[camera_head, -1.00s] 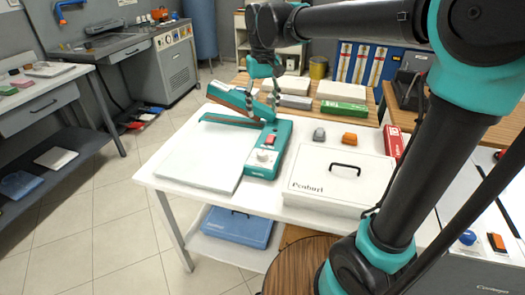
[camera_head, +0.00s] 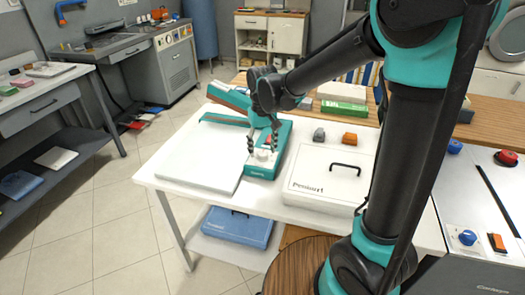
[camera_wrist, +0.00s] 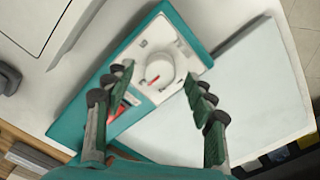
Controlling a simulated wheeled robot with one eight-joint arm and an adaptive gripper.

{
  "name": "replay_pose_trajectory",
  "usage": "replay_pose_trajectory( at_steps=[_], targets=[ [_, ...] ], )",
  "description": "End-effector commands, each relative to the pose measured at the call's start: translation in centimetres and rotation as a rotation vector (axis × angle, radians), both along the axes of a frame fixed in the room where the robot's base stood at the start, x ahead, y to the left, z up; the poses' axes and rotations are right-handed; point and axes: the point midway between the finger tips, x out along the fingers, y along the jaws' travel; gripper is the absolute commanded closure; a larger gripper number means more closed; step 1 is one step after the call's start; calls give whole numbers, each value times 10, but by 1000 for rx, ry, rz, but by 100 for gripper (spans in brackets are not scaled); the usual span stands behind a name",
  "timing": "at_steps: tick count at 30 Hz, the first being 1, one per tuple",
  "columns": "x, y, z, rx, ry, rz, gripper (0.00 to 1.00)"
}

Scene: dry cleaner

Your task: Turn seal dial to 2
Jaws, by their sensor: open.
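The teal sealing machine (camera_head: 262,170) stands on the white table, with its raised arm (camera_head: 228,96) at the back left. Its white round seal dial (camera_wrist: 160,72) sits on a white face plate in the wrist view, with a red mark pointing to the lower left. The dial also shows in the head view (camera_head: 263,155). The marks around it are too blurred to read surely. My gripper (camera_wrist: 160,85) is open, its two fingers on either side of the dial; I cannot tell whether they touch it. It hangs over the machine in the head view (camera_head: 263,150). A red switch (camera_wrist: 117,108) lies below the dial.
A white lidded box (camera_head: 325,178) with a black handle stands right of the machine. A white flat board (camera_head: 195,160) lies to the left. A blue case (camera_head: 236,227) is on the shelf below.

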Motion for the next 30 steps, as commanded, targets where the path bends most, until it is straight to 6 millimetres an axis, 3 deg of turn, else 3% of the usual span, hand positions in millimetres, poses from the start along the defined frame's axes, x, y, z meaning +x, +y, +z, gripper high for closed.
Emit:
replay_pose_trajectory(
  at_steps=[5, 14, 26, 30],
  targets=[
    [0, 0, -11, 0, 0, 0, 45],
    [0, 0, -13, 0, 0, 0, 45],
    [0, 0, -13, 0, 0, 0, 94],
    [0, 0, -13, 0, 0, 4, 95]
  ],
)
